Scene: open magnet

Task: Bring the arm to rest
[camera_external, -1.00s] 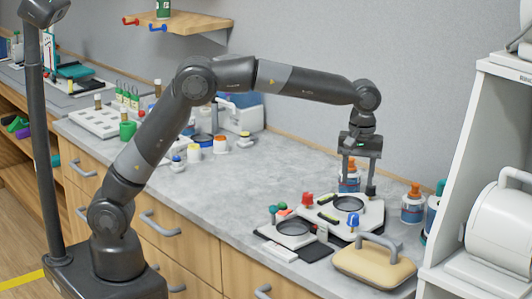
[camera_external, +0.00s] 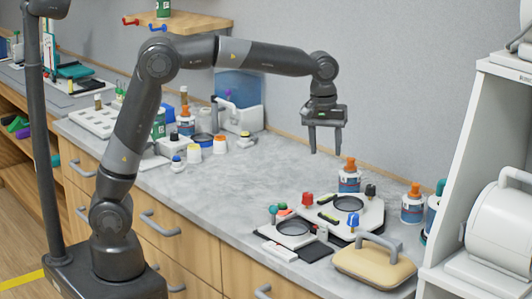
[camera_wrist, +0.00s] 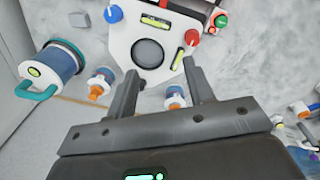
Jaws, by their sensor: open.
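My gripper (camera_external: 326,138) is open and empty. It hangs pointing down in the air above the back part of the grey counter (camera_external: 245,185), left of a blue bottle with an orange cap (camera_external: 349,176). In the wrist view my gripper's fingers (camera_wrist: 163,95) are spread apart with nothing between them. My arm arches from its base at the lower left, across to the gripper. The white plate device with a dark round disc (camera_external: 348,205) lies on the counter below and to the right of the gripper; it also shows in the wrist view (camera_wrist: 148,52).
A second device (camera_external: 292,228) and a tan case with a grey handle (camera_external: 374,262) lie near the front edge. A white shelf (camera_external: 470,150) stands at the right. Bottles and jars (camera_external: 193,148) crowd the counter's left. The counter's middle is clear.

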